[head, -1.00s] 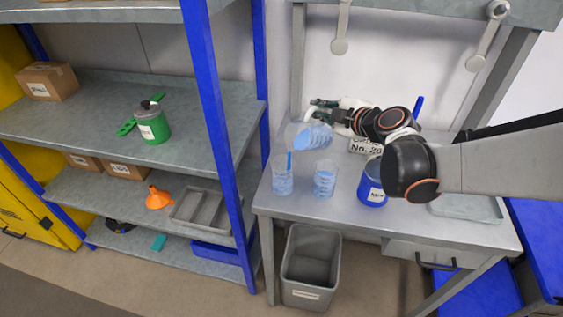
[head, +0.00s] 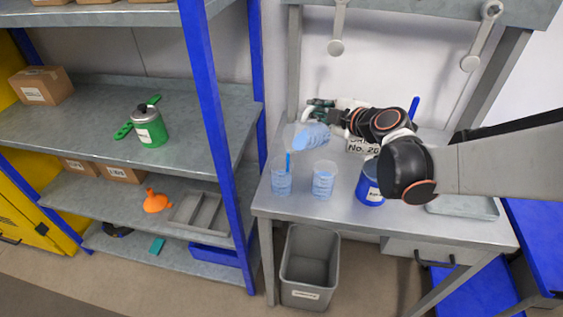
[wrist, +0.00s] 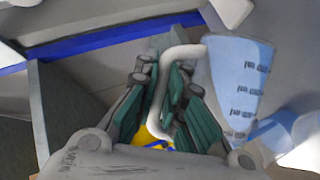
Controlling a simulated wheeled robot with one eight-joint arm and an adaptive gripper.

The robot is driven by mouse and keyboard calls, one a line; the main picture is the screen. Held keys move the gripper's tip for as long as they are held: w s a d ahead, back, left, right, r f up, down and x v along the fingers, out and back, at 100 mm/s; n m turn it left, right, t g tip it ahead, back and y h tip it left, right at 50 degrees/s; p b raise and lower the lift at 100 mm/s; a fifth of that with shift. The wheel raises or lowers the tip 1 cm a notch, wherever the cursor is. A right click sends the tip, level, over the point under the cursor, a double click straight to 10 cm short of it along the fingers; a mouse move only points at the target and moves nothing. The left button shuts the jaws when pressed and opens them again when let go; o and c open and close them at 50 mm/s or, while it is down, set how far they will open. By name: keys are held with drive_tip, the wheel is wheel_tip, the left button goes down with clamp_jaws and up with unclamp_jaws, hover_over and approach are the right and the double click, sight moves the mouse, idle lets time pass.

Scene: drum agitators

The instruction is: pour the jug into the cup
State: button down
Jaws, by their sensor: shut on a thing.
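The clear jug (head: 308,137) with pale blue contents is held tilted well over, its mouth towards the left, above the bench. In the wrist view the jug (wrist: 240,80) shows its graduation marks and its pale curved handle (wrist: 175,75). My gripper (head: 322,106) is shut on that handle; its green fingers (wrist: 170,100) lie either side of it. Below the jug stand two clear marked cups: a left cup (head: 281,182) with a blue stick in it, and a right cup (head: 324,182). Both look bluish. The jug's mouth is nearest the left cup. I cannot make out a stream.
A blue labelled container (head: 370,188) stands right of the cups, with a sign (head: 361,146) behind. A grey tray (head: 465,208) lies at the bench's right. A grey bin (head: 308,265) stands below. Shelving with a green can (head: 150,130) and orange funnel (head: 157,201) is at left.

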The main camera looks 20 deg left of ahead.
drive_tip(key=shift+s+r, duration=0.2)
drive_tip(key=shift+r, duration=0.1)
idle(0.7)
